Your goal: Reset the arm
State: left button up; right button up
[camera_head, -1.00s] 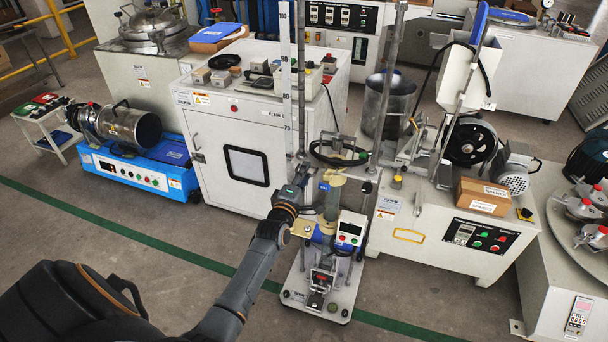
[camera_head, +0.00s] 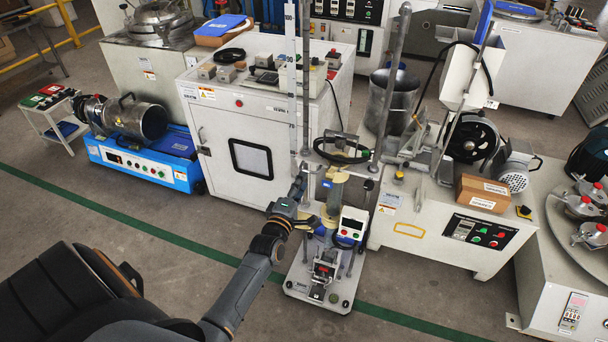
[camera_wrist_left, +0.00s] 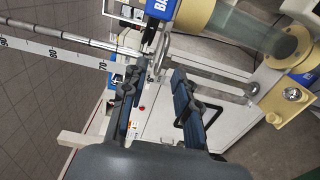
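The tall impact tester stands at the centre of the head view on a white base plate (camera_head: 320,283). It has a clear tube (camera_head: 335,195) with cream flanges, a white ruler (camera_head: 291,100) and a small control box (camera_head: 351,226). My left gripper (camera_head: 300,185) is at the left side of this tester, near the foot of the ruler. In the left wrist view its two dark fingers (camera_wrist_left: 160,75) are apart with nothing held between them. There the tube (camera_wrist_left: 245,30) is up to the right and the ruler (camera_wrist_left: 60,52) to the left. My right gripper is not in view.
A white cabinet (camera_head: 225,130) stands behind and left of the gripper. A blue-based mill (camera_head: 140,155) is further left. A white machine bench with a control panel (camera_head: 475,232) is right of the tester. Open floor (camera_head: 170,265) lies in front and left.

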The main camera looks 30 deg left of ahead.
pick_arm(q)
jog(key=shift+s+d, duration=0.1)
jog(key=shift+s, duration=0.45)
jog(key=s+d+f+m+g+h+p, duration=0.2)
jog(key=s+d+f+m+g+p, duration=0.25)
jog(key=s+f, duration=0.65)
jog(key=s+d+f+m+g+h+p, duration=0.15)
jog(key=s+d+f+m+g, duration=0.4)
jog(key=f, duration=0.95)
jog(key=s+d+f+m+g, duration=0.1)
jog(key=s+f+m+g, duration=0.1)
jog(key=s, duration=0.8)
jog(key=s+d+f+m+g, duration=0.1)
jog(key=s+f+m, duration=0.4)
jog(key=s, duration=0.6)
jog(key=s+d+f+m+g+p, duration=0.1)
jog(key=s+f+m+g, duration=0.2)
jog(key=s+m, duration=0.3)
jog(key=s+f, duration=0.1)
jog(key=s, duration=0.4)
jog(key=shift+s+f+g, duration=0.2)
jog(key=shift+f+g, duration=0.05)
jog(key=shift+g, duration=0.05)
